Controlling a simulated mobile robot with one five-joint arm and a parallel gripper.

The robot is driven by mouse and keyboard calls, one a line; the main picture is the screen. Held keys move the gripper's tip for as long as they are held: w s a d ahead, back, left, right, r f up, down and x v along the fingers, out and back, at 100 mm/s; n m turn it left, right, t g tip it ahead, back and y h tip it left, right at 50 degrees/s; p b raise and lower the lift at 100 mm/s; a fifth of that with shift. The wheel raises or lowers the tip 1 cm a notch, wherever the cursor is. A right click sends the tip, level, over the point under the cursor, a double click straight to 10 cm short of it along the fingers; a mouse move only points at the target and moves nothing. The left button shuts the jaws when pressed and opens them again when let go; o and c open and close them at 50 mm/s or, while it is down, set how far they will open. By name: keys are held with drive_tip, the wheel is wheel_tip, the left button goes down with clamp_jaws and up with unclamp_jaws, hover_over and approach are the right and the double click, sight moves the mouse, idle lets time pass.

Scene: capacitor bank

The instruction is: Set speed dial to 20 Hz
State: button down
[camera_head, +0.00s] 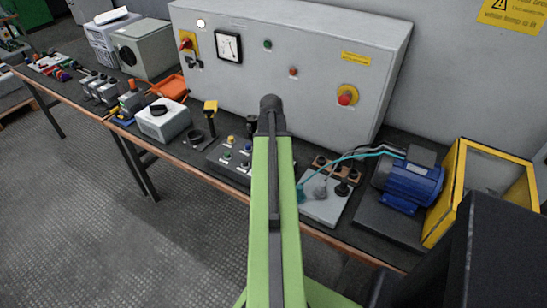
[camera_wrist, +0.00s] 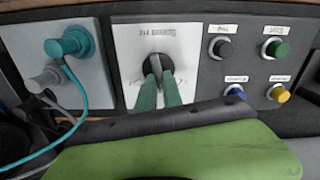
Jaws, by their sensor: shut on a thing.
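The speed dial is a black round knob (camera_wrist: 153,62) on a white scale plate (camera_wrist: 186,42) in the wrist view. The plate's lettering appears upside down, with "Hz" readable, but its scale numbers are too small or hidden to read. My gripper (camera_wrist: 158,84) has two green fingers shut on the knob, one on each side of its grip. The fingers cover the lower part of the plate. In the head view my green arm hides the dial; the control box (camera_head: 216,159) shows just left of the arm.
Beside the dial are black (camera_wrist: 223,48), green (camera_wrist: 277,49), blue (camera_wrist: 236,91) and yellow (camera_wrist: 280,93) buttons. On the other side is a teal plug (camera_wrist: 70,43) with a cable. The bench also holds a blue motor (camera_head: 411,184) and a yellow frame (camera_head: 452,190). A grey cabinet (camera_head: 330,70) stands behind.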

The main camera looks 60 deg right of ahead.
drive_tip(key=shift+s+a, duration=0.1)
drive_tip(key=shift+a, duration=0.05)
drive_tip(key=c, duration=1.5)
unclamp_jaws()
drive_tip(key=shift+r, duration=0.1)
wheel_tip(320, 180, up, 17)
drive_tip(key=p, duration=1.7)
drive_tip(key=shift+r, duration=0.15)
